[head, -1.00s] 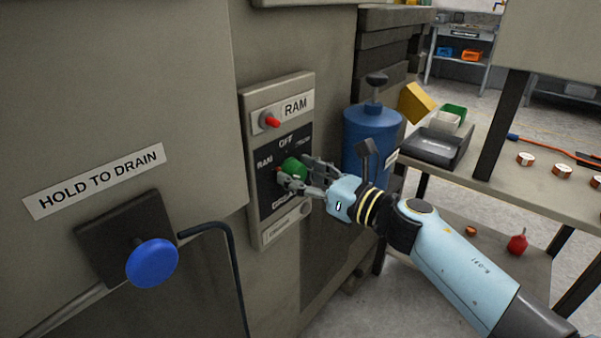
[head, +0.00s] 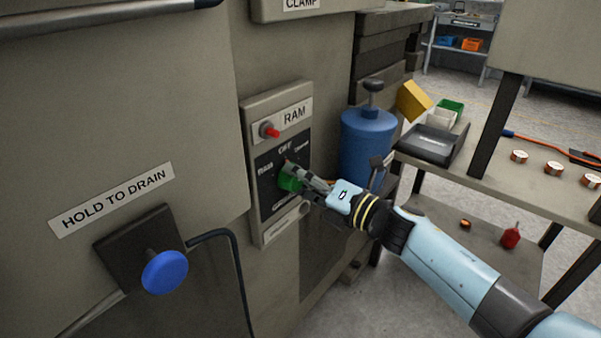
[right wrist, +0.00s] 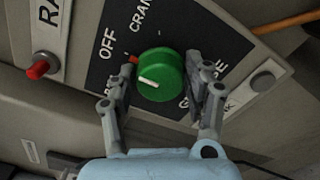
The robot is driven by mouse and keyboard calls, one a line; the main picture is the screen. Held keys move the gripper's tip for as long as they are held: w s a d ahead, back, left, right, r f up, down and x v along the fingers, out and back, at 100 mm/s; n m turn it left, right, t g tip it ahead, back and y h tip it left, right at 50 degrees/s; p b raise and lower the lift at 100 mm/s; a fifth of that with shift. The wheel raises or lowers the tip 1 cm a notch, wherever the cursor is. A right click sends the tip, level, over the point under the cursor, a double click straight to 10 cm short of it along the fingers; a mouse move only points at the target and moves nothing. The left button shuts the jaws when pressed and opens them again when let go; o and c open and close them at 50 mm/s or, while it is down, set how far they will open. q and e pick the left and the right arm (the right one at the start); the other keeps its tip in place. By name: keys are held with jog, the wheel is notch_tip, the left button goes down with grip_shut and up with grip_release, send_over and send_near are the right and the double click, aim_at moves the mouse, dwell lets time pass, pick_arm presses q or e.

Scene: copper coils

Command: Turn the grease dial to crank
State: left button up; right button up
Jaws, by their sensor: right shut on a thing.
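The green dial (head: 290,180) sits on the dark face of the RAM control panel (head: 255,213). In the right wrist view the same dial (right wrist: 172,69) has a white line on its face. A small red mark at its edge points toward the OFF label (right wrist: 107,43). The CRANK label (right wrist: 143,14) is partly cut off at the top of that view. My right gripper (head: 296,176) is shut on the dial, one finger on each side. The fingers partly hide the RAM and GREASE labels. My left gripper is not in view.
A red button (head: 270,131) sits above the dial. A blue knob (head: 165,272) sticks out under the HOLD TO DRAIN label at left. A blue canister (head: 367,145) stands behind my right arm. A bench with a grey tray (head: 433,146) and several copper coils is at right.

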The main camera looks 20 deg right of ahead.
jog(key=m+p, duration=0.1)
jog(key=m, duration=0.3)
jog(key=m+p, duration=0.2)
jog(key=m, duration=0.2)
jog(key=m+p, duration=0.1)
jog(key=m, duration=0.3)
jog(key=shift+f+p, duration=0.3)
dwell(0.4)
jog(key=o, duration=1.1)
jog(key=shift+o, duration=0.2)
jog(key=shift+s+d, duration=0.1)
jog(key=shift+s, duration=0.05)
jog(key=v, duration=1.1)
jog(key=shift+s+d, duration=0.15)
jog(key=shift+s, duration=0.15)
